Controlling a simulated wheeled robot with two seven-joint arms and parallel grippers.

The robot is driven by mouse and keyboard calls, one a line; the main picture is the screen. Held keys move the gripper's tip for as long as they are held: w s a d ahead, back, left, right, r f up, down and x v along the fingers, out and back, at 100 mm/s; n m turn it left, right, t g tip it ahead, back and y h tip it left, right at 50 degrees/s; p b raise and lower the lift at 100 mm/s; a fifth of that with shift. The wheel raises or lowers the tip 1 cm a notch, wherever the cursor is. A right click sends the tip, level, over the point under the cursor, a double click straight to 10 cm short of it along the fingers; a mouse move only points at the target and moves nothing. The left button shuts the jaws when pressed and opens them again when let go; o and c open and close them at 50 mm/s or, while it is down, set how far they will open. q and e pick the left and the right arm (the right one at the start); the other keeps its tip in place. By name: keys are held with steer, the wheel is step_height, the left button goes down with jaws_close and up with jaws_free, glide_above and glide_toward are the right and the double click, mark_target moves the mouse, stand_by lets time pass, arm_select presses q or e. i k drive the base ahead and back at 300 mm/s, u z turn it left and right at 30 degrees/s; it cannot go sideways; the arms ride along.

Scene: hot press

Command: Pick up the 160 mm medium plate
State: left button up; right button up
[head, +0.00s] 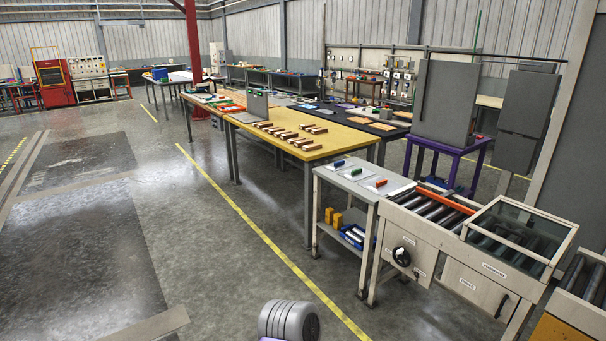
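Three thin pale plates with coloured blocks or handles on top lie in a row on a small grey table (345,190) at right of centre. The back one has a blue piece (338,163), the middle one a green piece (355,172), the front one a red piece (380,183). No size marking is readable, so I cannot tell which is the 160 mm medium plate. Neither of my grippers is in view. A rounded grey part at the bottom edge looks like a piece of my own arm.
A roller conveyor machine (455,250) with a crank wheel and a glass cover adjoins the grey table on the right. Its lower shelf holds yellow blocks (333,217) and a blue bin (352,236). A yellow-topped bench (330,141) stands behind. The floor at left is clear.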

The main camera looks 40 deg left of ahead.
mark_target(356, 173)
steer(key=u, duration=1.15)
steer(key=i, duration=1.3)
steer(key=u, duration=0.35)
steer(key=i, duration=2)
steer(key=z, duration=0.95)
steer(key=i, duration=0.2)
steer(key=z, duration=0.15)
